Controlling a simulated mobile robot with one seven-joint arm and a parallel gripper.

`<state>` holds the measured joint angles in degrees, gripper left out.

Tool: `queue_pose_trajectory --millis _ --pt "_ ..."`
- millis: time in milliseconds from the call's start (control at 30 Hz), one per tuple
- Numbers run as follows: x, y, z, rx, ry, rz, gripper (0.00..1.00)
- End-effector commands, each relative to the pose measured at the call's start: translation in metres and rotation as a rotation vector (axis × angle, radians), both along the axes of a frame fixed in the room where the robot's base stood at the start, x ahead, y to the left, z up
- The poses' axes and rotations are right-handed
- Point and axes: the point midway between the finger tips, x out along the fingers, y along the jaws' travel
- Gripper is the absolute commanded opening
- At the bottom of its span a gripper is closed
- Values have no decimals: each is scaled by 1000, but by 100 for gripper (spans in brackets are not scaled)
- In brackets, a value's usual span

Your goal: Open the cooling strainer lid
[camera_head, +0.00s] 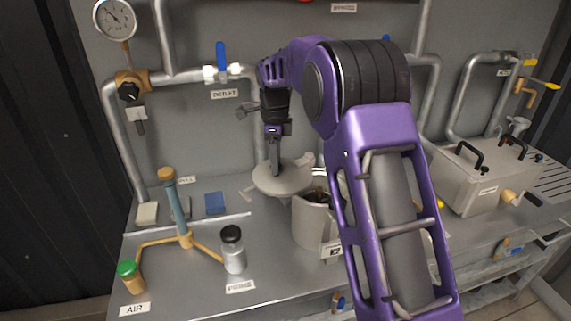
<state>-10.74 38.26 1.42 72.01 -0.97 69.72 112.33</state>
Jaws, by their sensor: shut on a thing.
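The cooling strainer is most likely the grey cylindrical pot (309,222) in the middle of the bench; my arm covers part of it and its label. Its top is partly uncovered, and dark contents show inside. The round grey lid (266,183) sits off to the left of the pot's mouth, roughly level, with a small lug at its right edge. My gripper (275,172) points down onto the lid and is shut on it, near its middle. The exact part between the fingers is too small to make out.
A wooden-topped post (175,205), a black-capped jar (232,250) and a green-capped fitting (130,275) stand left. A blue-handled valve (221,62) and gauge (115,19) are behind. A metal box with black handles (475,180) stands right.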

Motion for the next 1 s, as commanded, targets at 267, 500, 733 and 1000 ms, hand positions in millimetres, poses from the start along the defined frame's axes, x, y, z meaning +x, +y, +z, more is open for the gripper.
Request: queue_pose_trajectory --millis 267,500,733,1000 --pt "29 16 -1 0 -3 -259 0" --pt "53 21 -1 1 -2 -475 0" --pt "71 22 -1 2 -2 -628 0" --pt "82 21 -1 2 -1 -726 0"
